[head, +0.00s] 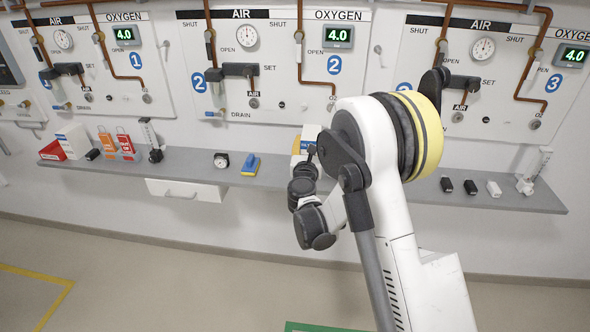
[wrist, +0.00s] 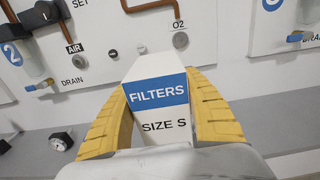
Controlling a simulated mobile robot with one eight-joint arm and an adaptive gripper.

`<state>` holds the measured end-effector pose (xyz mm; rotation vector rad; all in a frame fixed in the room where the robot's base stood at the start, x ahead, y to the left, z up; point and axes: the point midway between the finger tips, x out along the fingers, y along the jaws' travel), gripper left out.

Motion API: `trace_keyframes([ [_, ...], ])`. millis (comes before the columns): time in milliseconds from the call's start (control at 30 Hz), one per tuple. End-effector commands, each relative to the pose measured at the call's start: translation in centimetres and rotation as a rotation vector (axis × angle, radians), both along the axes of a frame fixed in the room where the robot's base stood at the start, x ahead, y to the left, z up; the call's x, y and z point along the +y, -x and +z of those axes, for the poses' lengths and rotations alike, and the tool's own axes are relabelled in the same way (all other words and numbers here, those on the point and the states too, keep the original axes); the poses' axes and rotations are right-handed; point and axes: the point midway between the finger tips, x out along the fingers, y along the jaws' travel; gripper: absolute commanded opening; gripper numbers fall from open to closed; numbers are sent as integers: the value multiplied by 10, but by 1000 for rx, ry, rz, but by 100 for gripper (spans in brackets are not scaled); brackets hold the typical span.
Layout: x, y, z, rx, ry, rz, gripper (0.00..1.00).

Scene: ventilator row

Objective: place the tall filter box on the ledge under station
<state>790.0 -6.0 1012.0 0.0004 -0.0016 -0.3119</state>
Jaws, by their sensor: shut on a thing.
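My gripper (wrist: 162,82) has its yellow fingers shut on both sides of a white filter box (wrist: 166,126) with a blue band, reading "FILTERS" and "SIZE S". In the head view the held box (head: 310,134) shows only in part behind my arm, in front of the wall below station 2. The grey ledge (head: 215,167) runs along the wall under the stations. It also shows in the wrist view (wrist: 28,152), lower left. The box's bottom is hidden, so I cannot tell whether it touches the ledge.
A round gauge (head: 221,160) and a blue-yellow item (head: 251,165) lie on the ledge left of my gripper. Farther left are a red bin (head: 52,150), a white box (head: 74,139) and orange packs (head: 125,141). Small black and white items (head: 494,189) sit at right.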

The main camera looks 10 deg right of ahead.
Motion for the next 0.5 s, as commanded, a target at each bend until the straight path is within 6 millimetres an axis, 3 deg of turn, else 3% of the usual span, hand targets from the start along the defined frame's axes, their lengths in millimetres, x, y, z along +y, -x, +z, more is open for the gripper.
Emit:
trace_keyframes([
  [300,3,-72,-48,0,0,-2,16],
  [500,5,-105,-66,0,0,-1,16],
])
